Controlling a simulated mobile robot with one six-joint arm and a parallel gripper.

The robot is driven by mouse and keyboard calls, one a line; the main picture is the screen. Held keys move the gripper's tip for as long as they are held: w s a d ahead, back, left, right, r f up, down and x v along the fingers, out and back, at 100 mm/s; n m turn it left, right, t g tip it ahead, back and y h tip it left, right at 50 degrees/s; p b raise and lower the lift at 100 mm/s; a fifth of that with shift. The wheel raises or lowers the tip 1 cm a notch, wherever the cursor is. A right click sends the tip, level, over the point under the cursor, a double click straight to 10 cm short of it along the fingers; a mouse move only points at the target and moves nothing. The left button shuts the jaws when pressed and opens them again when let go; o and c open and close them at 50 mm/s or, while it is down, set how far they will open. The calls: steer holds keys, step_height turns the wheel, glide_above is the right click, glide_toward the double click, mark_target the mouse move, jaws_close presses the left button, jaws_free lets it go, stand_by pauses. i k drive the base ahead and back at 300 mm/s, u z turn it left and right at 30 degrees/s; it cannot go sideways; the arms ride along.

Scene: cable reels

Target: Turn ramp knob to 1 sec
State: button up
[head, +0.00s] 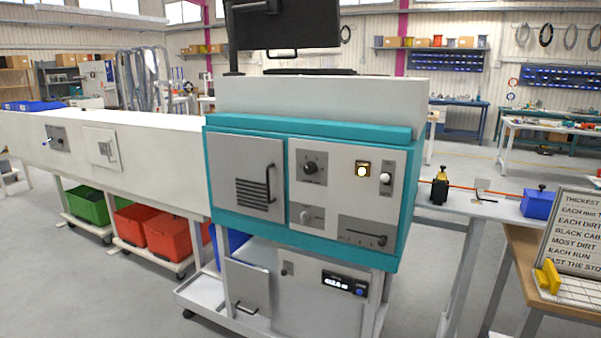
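A teal and white machine (300,128) stands in the middle of the head view. Its front has a grey panel with a black round knob (310,167), with marks around it and a label below too small to read. A smaller light grey knob (305,215) sits on a panel below it. I cannot tell from the labels which one is the ramp knob, or what setting either is at. My gripper is not in view.
Right of the knobs are a lit button (362,170), a switch (385,179) and a slider (380,240). A vented door with a handle (246,180) is to their left. A lower cabinet has a small display (344,284). Open floor lies front left.

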mark_target(311, 168)
steer(key=u, duration=0.05)
steer(key=i, duration=0.45)
steer(key=z, duration=0.8)
steer(key=k, duration=0.15)
steer(key=u, duration=3.25)
steer(key=i, duration=0.4)
